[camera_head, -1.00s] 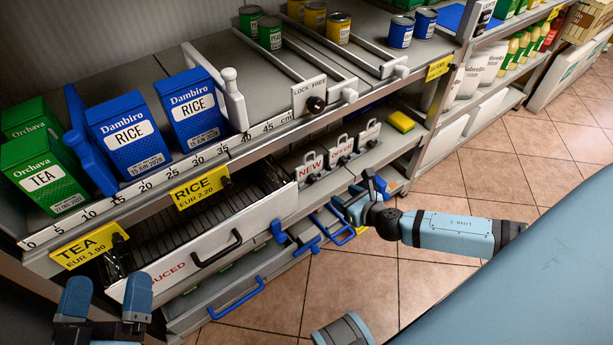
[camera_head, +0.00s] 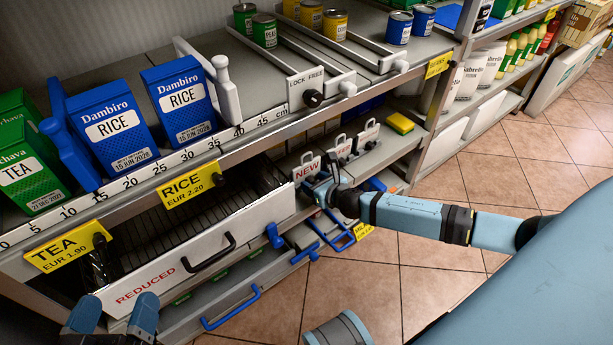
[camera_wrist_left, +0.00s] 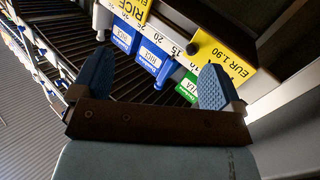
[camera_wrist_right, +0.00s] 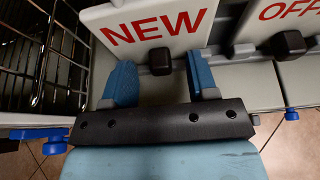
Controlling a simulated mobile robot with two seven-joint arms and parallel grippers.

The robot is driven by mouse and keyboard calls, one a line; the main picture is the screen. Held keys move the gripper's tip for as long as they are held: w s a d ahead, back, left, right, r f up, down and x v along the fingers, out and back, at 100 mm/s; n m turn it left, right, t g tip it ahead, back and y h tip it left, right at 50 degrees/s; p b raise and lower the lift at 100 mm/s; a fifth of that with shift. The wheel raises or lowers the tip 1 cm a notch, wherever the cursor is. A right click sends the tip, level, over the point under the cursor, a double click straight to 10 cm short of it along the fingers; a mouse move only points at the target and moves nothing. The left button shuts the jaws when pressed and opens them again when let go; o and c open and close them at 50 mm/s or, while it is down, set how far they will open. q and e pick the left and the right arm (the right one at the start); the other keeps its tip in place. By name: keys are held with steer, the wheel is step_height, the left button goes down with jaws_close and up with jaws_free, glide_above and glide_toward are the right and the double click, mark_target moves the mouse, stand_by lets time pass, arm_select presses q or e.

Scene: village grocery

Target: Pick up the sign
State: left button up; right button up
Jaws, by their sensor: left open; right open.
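A white sign reading NEW (camera_head: 306,169) in red stands on the lower shelf, with a black knob on its front. It fills the top of the right wrist view (camera_wrist_right: 150,28). My right gripper (camera_head: 318,188) is open close in front of this sign. In the right wrist view its fingers (camera_wrist_right: 161,80) are either side of the black knob (camera_wrist_right: 160,61); I cannot tell whether they touch it. Two similar signs, an OFFER sign (camera_head: 344,150) and another (camera_head: 368,134), stand to the right. My left gripper (camera_head: 112,314) is open and empty at the lower left, below the yellow TEA label (camera_head: 68,246).
A white drawer marked REDUCED (camera_head: 180,266) with a black handle is left of the signs. Blue handles (camera_head: 338,240) stick out below them. Rice boxes (camera_head: 180,102) and cans stand on the shelf above. A yellow sponge (camera_head: 401,124) lies right of the signs.

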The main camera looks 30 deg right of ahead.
jaws_close()
steer(key=shift+r, duration=0.1)
